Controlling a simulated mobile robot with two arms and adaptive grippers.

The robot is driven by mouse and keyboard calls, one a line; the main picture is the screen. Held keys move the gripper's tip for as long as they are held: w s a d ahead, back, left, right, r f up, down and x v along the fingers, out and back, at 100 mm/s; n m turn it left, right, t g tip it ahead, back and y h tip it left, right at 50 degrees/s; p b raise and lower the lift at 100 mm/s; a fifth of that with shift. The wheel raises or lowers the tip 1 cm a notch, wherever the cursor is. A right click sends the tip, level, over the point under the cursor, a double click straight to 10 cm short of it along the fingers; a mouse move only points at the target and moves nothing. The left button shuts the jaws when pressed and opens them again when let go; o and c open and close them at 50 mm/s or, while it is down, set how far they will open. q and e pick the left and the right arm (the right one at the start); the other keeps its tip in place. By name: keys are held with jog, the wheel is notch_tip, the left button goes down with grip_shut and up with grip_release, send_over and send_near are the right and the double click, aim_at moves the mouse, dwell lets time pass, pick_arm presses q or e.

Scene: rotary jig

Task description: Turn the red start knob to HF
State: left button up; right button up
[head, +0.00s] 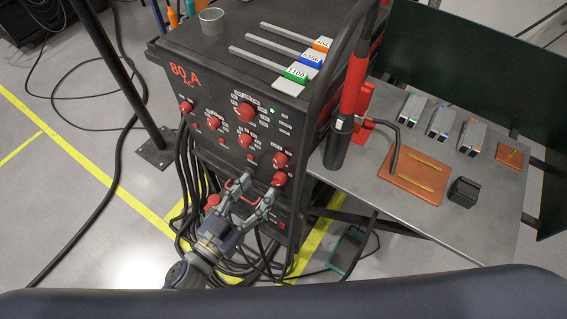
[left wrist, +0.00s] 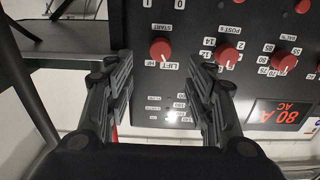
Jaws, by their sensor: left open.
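The red start knob (left wrist: 161,49) shows in the left wrist view, beside the labels START and LIFT. A pale mark on its face points down in that picture, towards LIFT. In the head view the knob (head: 280,159) sits at the lower right of the dark machine panel. My left gripper (head: 258,187) is open and empty in front of the panel's lower part. In the left wrist view the knob lies between the lines of its two fingers (left wrist: 165,70), ahead of the tips. My right gripper is not in view.
Other red knobs (left wrist: 228,52) sit close beside the start knob. Another red knob (head: 279,179) is just below it in the head view. Dark cables (head: 190,190) hang around the machine. A metal side table (head: 480,215) stands at right, with a black and red torch (head: 352,85) near its edge.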

aim_at(278, 164)
pick_arm(q)
jog(key=p+x, duration=0.1)
jog(key=x, duration=0.7)
jog(key=shift+w+d, duration=0.2)
jog(key=shift+w, duration=0.1)
jog(key=shift+w+d, duration=0.2)
jog(key=shift+w, duration=0.1)
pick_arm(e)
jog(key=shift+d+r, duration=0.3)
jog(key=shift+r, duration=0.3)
pick_arm(q)
jog(key=shift+c, duration=0.4)
